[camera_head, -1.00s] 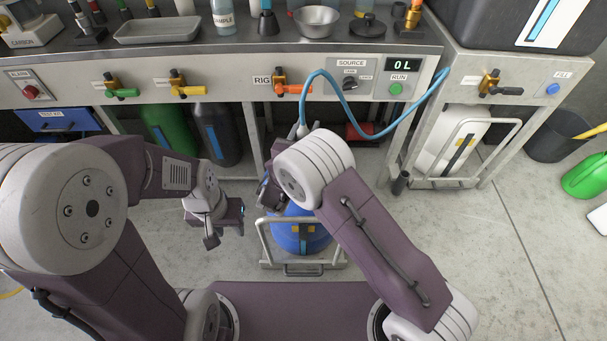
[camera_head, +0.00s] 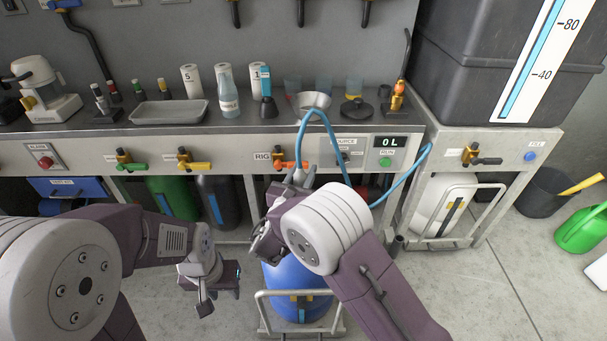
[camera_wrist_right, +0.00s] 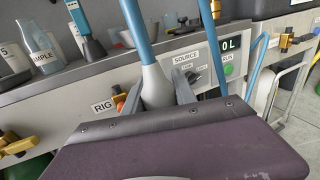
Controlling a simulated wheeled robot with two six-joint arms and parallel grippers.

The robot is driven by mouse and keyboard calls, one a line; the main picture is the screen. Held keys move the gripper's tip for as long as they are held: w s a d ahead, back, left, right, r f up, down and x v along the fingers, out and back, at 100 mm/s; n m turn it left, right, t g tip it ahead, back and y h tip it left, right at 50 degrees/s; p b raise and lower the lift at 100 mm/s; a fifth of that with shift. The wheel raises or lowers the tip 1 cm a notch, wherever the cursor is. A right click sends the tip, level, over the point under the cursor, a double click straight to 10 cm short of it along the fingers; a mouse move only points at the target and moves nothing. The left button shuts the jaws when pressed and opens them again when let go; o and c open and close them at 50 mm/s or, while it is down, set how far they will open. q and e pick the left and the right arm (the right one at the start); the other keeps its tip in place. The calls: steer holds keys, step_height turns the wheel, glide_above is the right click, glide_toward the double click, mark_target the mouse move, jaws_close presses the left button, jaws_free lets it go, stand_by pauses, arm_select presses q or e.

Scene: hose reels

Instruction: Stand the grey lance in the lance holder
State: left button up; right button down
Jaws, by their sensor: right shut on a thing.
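The grey lance (camera_wrist_right: 155,88) is in my right gripper (camera_wrist_right: 158,92), its pale tapered end between the two fingers and the blue hose (camera_wrist_right: 138,25) rising from it. In the head view the lance (camera_head: 299,178) shows small in front of the counter, above the blue drum; the rest of it is hidden by my right arm. A dark upright tube (camera_head: 397,244), which looks like the lance holder, stands by the bench leg right of my right arm, apart from the lance. My left gripper (camera_head: 218,290) is open and empty, low on the left.
The blue drum (camera_head: 290,277) on a wheeled frame stands below my right gripper. The counter front (camera_head: 225,158) carries coloured valves and the source panel (camera_head: 349,150). The hose loops up over the counter edge to the right.

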step_height(320, 180, up, 31)
steer(key=p, duration=2.2)
steer(key=shift+f, duration=0.15)
